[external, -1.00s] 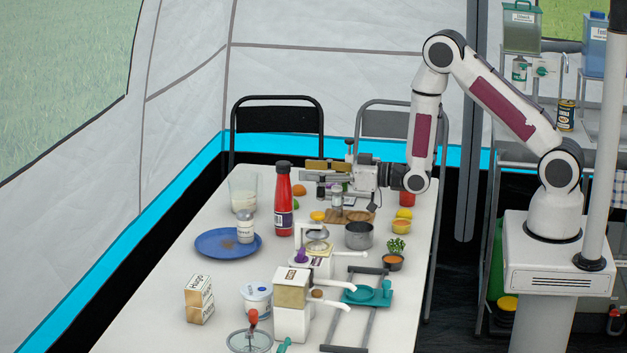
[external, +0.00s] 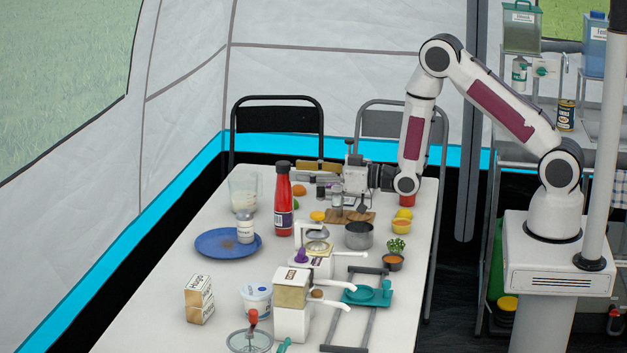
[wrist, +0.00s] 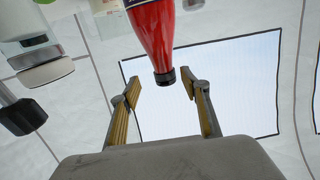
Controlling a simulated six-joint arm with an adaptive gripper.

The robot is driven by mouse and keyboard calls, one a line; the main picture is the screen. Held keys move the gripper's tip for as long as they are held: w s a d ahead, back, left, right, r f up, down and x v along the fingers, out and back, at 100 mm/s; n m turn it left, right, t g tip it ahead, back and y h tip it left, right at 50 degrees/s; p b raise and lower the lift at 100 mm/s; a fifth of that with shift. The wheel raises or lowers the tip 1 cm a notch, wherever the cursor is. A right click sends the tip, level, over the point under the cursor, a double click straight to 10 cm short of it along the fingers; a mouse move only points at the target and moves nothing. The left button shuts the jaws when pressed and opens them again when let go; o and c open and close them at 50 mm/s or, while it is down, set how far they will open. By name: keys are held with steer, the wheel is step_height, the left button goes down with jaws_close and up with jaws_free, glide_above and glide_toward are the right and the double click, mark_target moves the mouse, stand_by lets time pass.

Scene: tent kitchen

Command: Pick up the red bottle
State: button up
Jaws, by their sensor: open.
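The red bottle (external: 283,205) stands upright on the white table, with a black cap and a label near its base. In the external view my gripper (external: 309,172) is level, just right of the bottle's upper part, with its fingers pointing left toward it. In the wrist view the red bottle (wrist: 155,32) shows with its black cap toward my gripper (wrist: 161,92). The fingers are apart, one on each side of the cap's line, and nothing is between them that I can see clearly. Whether they touch the bottle cannot be told.
A blue plate (external: 212,250) with a shaker (external: 245,228) lies left of the bottle. A clear measuring cup (external: 240,195) stands behind it. A white grinder (external: 318,262), a metal pot (external: 358,236) and a wooden board (external: 362,217) are to the right.

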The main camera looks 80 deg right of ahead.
mark_target(283, 170)
steer(key=shift+w, duration=0.1)
stand_by(0.3)
steer(key=shift+w+a+f, duration=0.1)
steer(key=shift+w+a, duration=0.1)
steer(key=shift+w, duration=0.5)
steer(key=shift+w+a, duration=0.2)
steer(key=shift+w, duration=1.6)
jaws_close()
